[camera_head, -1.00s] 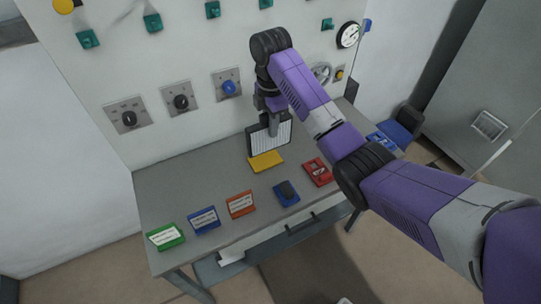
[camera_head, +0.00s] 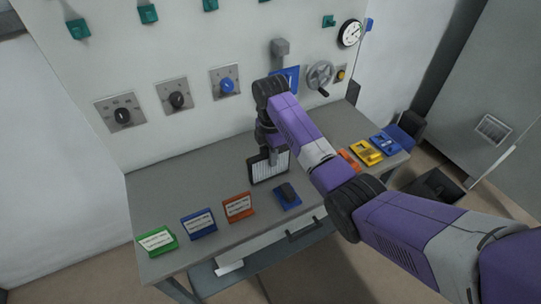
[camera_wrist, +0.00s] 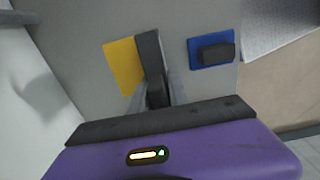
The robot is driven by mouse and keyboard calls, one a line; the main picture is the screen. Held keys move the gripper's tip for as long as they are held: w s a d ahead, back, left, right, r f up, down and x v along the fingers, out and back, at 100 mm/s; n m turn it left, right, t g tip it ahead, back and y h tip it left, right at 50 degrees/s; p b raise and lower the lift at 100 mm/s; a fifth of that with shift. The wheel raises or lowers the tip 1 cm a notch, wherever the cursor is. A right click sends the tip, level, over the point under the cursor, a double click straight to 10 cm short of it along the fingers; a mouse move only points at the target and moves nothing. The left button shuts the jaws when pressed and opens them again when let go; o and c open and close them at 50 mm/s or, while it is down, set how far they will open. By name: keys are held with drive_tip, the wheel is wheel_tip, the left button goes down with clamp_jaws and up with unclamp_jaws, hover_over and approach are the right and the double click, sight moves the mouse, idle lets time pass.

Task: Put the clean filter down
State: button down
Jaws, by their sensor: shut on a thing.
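The clean filter, a white pleated panel in a dark frame (camera_head: 268,168), stands upright over the grey table (camera_head: 165,188) in the head view. My gripper (camera_head: 273,155) points down and is shut on its top edge. In the wrist view the filter shows edge-on as a dark grey bar (camera_wrist: 149,52) between my gripper's fingers (camera_wrist: 157,92). A yellow pad (camera_wrist: 123,66) lies right beside it there; the filter hides this pad in the head view. The filter's lower edge is close to the tabletop; I cannot tell whether it touches.
A blue tray with a black block (camera_head: 287,195) sits just right of the filter. Green (camera_head: 156,241), blue (camera_head: 198,223) and orange (camera_head: 238,206) labelled holders stand to the left. Yellow (camera_head: 366,152) and blue (camera_head: 385,143) trays lie right of my arm. The left rear tabletop is clear.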

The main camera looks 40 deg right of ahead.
drive_tip(key=shift+f, duration=0.15)
drive_tip(key=c, duration=1.3)
unclamp_jaws()
drive_tip(key=shift+o, duration=0.2)
wheel_tip(320, 180, up, 12)
drive_tip(key=p, duration=0.3)
drive_tip(key=shift+p, duration=0.35)
drive_tip(key=shift+o, duration=0.5)
drive_tip(key=shift+w+d, duration=0.1)
drive_tip(key=shift+d, duration=0.05)
